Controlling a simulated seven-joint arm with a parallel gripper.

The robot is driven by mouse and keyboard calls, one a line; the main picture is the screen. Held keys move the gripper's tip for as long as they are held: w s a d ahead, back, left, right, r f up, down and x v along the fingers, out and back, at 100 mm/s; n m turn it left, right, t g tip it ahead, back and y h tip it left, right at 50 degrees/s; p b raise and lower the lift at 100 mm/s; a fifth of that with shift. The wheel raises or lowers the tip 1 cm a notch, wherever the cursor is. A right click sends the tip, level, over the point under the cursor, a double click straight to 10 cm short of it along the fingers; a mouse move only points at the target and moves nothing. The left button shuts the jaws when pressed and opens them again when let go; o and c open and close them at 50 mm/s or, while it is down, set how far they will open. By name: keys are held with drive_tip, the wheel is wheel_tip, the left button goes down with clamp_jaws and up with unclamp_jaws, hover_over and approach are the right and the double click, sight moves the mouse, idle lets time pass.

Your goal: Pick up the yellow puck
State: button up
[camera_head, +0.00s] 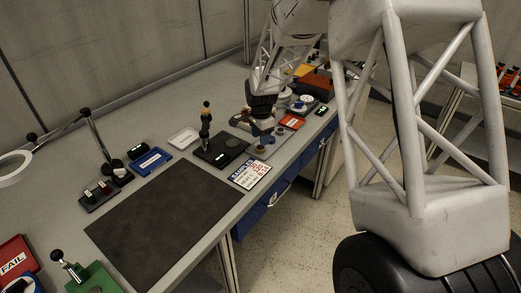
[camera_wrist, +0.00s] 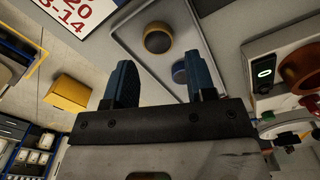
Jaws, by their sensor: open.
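My gripper (camera_head: 262,129) hangs low over a grey tray on the workbench. In the wrist view its two blue fingers (camera_wrist: 158,75) stand wide apart with nothing between them. A round puck with a dull yellow side and a dark centre (camera_wrist: 158,38) lies in the tray (camera_wrist: 207,45), beyond the fingertips and near the middle of the gap. A blue puck (camera_wrist: 180,72) lies in the same tray, close to the right finger and partly hidden by it. In the head view the pucks are small and partly covered by my gripper.
A sign with red numbers (camera_head: 250,174) lies beside the tray. A dark plate with an upright post (camera_head: 222,150) stands to the left. A red tray (camera_head: 291,122) and a scale-like device (camera_head: 304,105) sit behind. A large dark mat (camera_head: 165,222) is clear.

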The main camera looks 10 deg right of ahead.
sight(261, 149)
drive_tip(key=shift+s+a+f, duration=0.1)
drive_tip(key=shift+s+f, duration=0.05)
drive_tip(key=shift+f, duration=2.15)
drive_tip(key=c, duration=0.7)
